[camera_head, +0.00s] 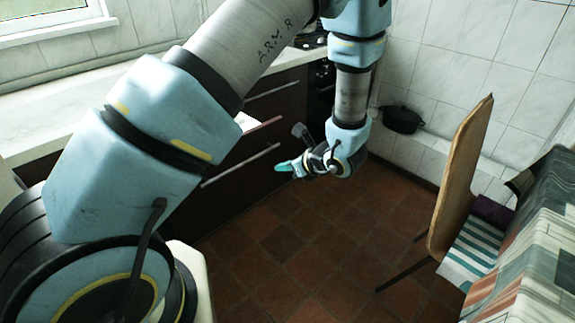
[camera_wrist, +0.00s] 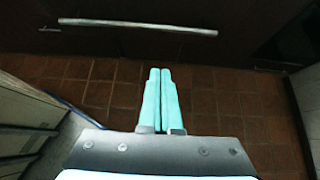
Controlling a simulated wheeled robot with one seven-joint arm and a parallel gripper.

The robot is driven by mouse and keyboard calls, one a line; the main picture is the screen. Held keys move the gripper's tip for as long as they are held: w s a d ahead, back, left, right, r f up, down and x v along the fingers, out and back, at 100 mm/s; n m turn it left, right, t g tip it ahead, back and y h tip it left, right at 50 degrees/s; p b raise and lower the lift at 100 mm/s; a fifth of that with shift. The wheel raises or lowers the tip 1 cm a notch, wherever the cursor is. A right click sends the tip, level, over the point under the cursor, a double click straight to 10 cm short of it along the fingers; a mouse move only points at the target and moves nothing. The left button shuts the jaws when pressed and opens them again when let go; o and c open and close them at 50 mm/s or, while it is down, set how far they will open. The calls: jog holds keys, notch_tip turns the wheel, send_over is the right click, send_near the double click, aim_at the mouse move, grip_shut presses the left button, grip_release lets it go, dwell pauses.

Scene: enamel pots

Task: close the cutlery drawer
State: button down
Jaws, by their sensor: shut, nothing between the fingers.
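A dark wood drawer front with a long silver handle (camera_head: 240,165) shows in the head view, partly hidden by my arm. A pale strip (camera_head: 246,121) behind its top edge looks like the inside of the drawer standing open; its contents cannot be made out. In the wrist view the handle (camera_wrist: 137,25) runs across the top on the dark front (camera_wrist: 240,45). My gripper (camera_head: 283,167) is just right of the handle's right end in the head view. Its teal fingers (camera_wrist: 160,72) are together, empty, and point towards the front, apart from the handle in the picture.
A pale worktop (camera_head: 60,115) runs along the left under a window. A black pot (camera_head: 402,119) stands by the tiled wall. A wooden chair (camera_head: 460,180) and a cloth-covered table (camera_head: 535,250) stand at the right. The tiled floor (camera_head: 300,245) between is clear.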

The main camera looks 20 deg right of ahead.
jog(key=w+a+f+p, duration=0.2)
jog(key=w+a+f, duration=0.1)
jog(key=w, duration=0.5)
jog(key=shift+w+a+p, duration=0.15)
jog(key=shift+a+p, duration=0.25)
jog(key=shift+a, duration=0.15)
jog(key=w+a+b, duration=0.2)
jog(key=w+a, duration=0.1)
jog(key=w, duration=0.3)
jog(key=w+a+b, duration=0.2)
jog(key=w+b, duration=0.1)
jog(key=w, duration=0.3)
jog(key=w+a+b, duration=0.2)
jog(key=w+a, duration=0.1)
jog(key=w, duration=0.3)
jog(key=shift+a+f, duration=0.1)
jog(key=shift+a, duration=0.25)
jog(key=w+a, duration=0.2)
jog(key=w, duration=0.2)
jog(key=w+a, duration=0.2)
jog(key=w, duration=0.2)
jog(key=w+a, duration=0.2)
jog(key=w, duration=0.2)
jog(key=shift+w+r+p, duration=0.2)
jog(key=shift+w+p, duration=0.15)
jog(key=shift+w+a, duration=0.15)
jog(key=shift+w, duration=0.05)
jog(key=shift+r, duration=0.1)
